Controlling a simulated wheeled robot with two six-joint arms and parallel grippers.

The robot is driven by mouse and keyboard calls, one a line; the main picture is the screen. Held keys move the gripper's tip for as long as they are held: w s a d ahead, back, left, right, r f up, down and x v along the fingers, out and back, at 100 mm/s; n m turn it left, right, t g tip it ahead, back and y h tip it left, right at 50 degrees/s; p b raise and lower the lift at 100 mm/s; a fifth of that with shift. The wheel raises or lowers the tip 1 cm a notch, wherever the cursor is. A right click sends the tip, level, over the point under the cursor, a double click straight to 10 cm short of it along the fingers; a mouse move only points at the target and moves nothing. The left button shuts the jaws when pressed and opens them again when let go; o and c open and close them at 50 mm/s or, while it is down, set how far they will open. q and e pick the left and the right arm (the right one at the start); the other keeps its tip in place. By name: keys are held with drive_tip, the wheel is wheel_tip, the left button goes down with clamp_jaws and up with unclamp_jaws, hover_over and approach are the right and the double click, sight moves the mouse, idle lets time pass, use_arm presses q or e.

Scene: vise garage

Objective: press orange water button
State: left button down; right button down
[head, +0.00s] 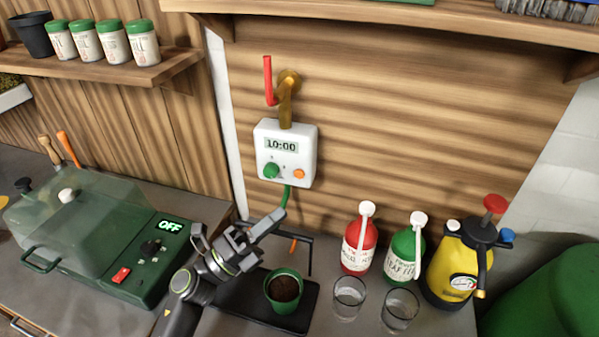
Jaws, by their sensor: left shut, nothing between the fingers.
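The white water timer box (286,153) hangs on the wooden wall below a brass tap with a red lever (268,80). Its display reads 10:00. A green knob (271,171) is at its lower left, and the orange button (299,174) is at its lower right. A green hose (286,196) runs down from the box. My left gripper (276,221) is shut and empty, below the box and apart from the button, in front of the wall. My right gripper is not in view.
A green pot of soil (283,289) stands on a black tray (241,301) just below my left gripper. Red (360,243) and green (405,252) bottles, two glasses and a yellow sprayer (452,267) stand to the right. A propagator reading OFF (90,232) stands left.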

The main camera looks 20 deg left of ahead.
use_arm(q)
drive_tip(key=b, duration=0.2)
approach(299, 174)
drive_tip(key=w+d+r, duration=0.2)
drive_tip(key=d+r, duration=0.1)
drive_tip(key=d, duration=0.2)
drive_tip(key=shift+w+r, duration=0.15)
drive_tip(key=shift+w, duration=0.1)
idle(1.5)
idle(0.3)
drive_tip(key=shift+w, duration=0.45)
